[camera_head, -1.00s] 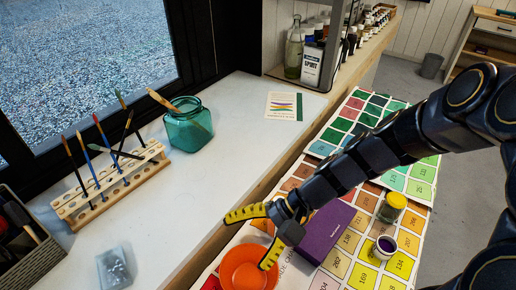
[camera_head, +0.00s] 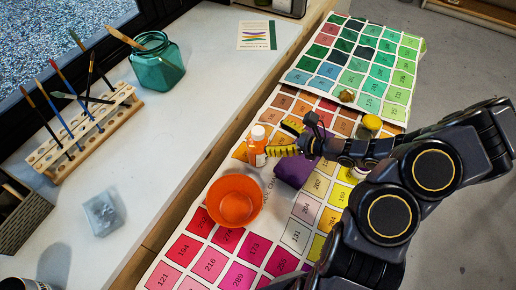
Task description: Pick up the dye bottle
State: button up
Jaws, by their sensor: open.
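The dye bottle (camera_head: 257,148), small and orange with a white cap, stands upright on the colour chart, just behind the orange bowl (camera_head: 236,201). My gripper (camera_head: 276,138) comes in from the right with its yellow fingers apart. It is open and holds nothing that I can see. The fingertips are just right of the bottle, one farther back and one close to the bottle's right side. I cannot tell whether that finger touches it.
A purple box (camera_head: 293,173) lies just below my gripper, partly covered by it. A yellow-lidded jar (camera_head: 372,122) stands to the right, beside my arm. The brush rack (camera_head: 85,133) and teal jar (camera_head: 157,65) are on the white counter at left.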

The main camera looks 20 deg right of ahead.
aim_at(258, 130)
jog(key=x, duration=0.4)
jog(key=shift+w+a+r, duration=0.1)
jog(key=shift+a+r, duration=0.2)
jog(key=shift+w+a+f, duration=0.15)
jog(key=shift+w+a, duration=0.2)
jog(key=shift+w, duration=0.05)
grip_shut()
